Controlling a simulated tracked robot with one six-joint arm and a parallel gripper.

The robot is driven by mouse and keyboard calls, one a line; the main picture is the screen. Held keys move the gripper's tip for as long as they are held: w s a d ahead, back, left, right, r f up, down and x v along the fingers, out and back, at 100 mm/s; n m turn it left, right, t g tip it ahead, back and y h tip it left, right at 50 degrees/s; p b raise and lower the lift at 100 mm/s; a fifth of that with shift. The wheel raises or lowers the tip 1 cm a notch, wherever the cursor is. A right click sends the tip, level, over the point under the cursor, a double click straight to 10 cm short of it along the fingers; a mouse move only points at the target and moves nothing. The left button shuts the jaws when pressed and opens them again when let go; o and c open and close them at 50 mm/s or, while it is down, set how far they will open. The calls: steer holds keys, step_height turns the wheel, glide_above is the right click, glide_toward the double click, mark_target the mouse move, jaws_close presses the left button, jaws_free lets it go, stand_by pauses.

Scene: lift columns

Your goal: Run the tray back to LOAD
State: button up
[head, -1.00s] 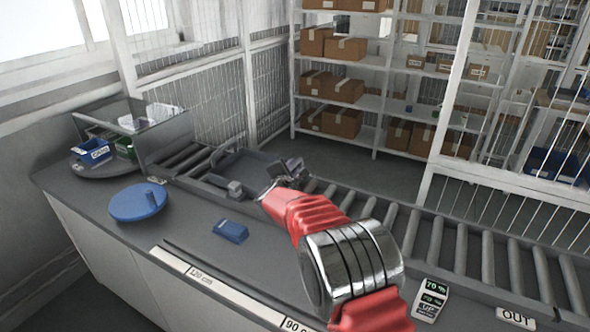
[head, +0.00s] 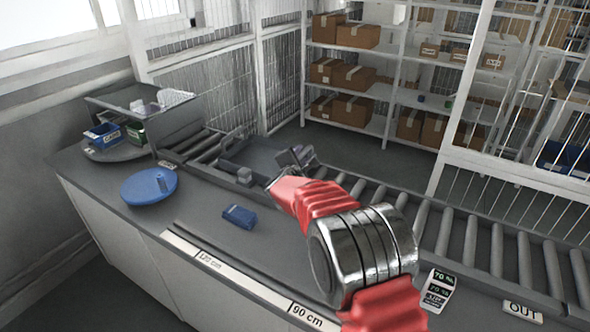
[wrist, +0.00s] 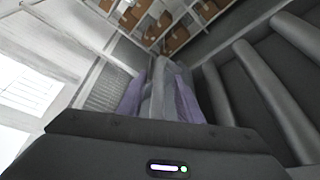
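The dark grey tray (head: 262,157) sits on the roller conveyor behind the bench, left of the picture's middle in the head view. A small grey block (head: 245,175) is at its near side. My gripper (head: 297,157) is at the right end of the tray, low over the conveyor; whether it touches the tray I cannot tell. In the wrist view, my two purplish finger pads (wrist: 158,92) stand on either side of a grey upright shape; whether they grip it is not clear. No LOAD label is readable.
Rollers (head: 430,225) run right to an OUT sign (head: 522,311). A blue round disc (head: 148,187) and a small blue box (head: 239,216) lie on the bench. Mesh fencing stands behind.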

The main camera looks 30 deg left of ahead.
steer(key=v, duration=1.2)
steer(key=shift+d, duration=0.15)
steer(key=w+d+r+m+g+y, duration=0.15)
steer(key=d+r+m, duration=0.35)
steer(key=d+r, duration=0.5)
steer(key=s+d+r+m+g, duration=0.1)
steer(key=s+d+m, duration=0.2)
steer(key=d, duration=0.5)
steer(key=s+d+r+m+g, duration=0.2)
steer(key=d+m, duration=0.1)
steer(key=d, duration=0.4)
steer(key=s+d+f+m+g+h, duration=0.2)
steer(key=s+d+m, duration=0.6)
steer(key=s+d, duration=0.5)
steer(key=s+d+f+m+g+h, duration=0.2)
steer(key=s+d+f+m+h, duration=0.2)
steer(key=s+d+m, duration=0.5)
steer(key=s+d+f, duration=0.1)
steer(key=s+d, duration=0.4)
steer(key=d, duration=0.3)
steer(key=shift+g, duration=0.35)
